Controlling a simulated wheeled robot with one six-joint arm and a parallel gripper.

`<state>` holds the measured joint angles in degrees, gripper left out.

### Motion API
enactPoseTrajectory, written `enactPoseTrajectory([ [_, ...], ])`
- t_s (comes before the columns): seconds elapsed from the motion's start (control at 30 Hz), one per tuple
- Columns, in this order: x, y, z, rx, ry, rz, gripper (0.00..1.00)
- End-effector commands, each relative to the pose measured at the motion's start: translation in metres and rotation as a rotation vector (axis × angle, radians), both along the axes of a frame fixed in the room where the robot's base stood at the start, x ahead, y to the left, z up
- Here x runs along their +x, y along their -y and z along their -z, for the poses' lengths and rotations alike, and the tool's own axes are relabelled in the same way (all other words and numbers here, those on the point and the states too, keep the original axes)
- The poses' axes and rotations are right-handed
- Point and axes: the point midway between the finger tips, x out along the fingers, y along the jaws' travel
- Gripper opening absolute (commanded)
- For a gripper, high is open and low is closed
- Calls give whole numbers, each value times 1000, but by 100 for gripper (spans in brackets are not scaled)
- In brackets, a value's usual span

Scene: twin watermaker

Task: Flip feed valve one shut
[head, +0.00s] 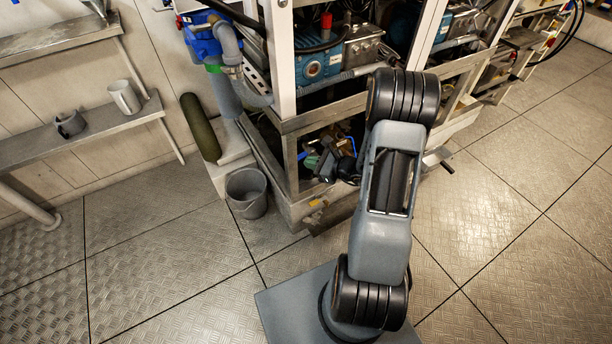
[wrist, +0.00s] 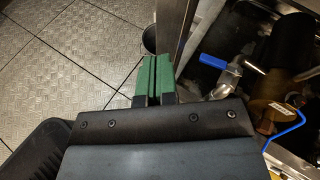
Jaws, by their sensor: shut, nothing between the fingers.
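A metal valve (wrist: 226,84) with a blue lever (wrist: 214,61) shows in the wrist view, inside the frame to the right of my fingers. The lever points up and left from the valve body. Which numbered valve this is I cannot read. A second blue bent handle or line (wrist: 287,131) lies lower right, by a brass-coloured body. My gripper (wrist: 154,80) has green fingers pressed together with nothing between them, apart from the lever, left of a metal post. In the head view my gripper (head: 324,160) is at the lower front corner of the machine frame, partly hiding the valves.
A grey bucket (head: 247,193) stands on the floor left of the frame. Floor on both sides of my base is clear.

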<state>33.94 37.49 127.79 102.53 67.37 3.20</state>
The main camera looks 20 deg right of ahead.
Motion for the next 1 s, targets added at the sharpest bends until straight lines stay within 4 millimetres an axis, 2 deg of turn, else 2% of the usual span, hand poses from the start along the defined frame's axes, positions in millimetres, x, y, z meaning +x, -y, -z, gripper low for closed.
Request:
enactPoseTrajectory([
  [0.03,1,18,39,51,-24,100,0],
  [0.1,2,38,66,102,-41,216,0],
  [0.2,1,58,94,151,-58,335,0],
  [0.3,0,70,110,177,-68,406,0],
  [0.47,12,72,122,188,-72,442,0],
  [1.0,100,46,147,188,-70,440,0],
])
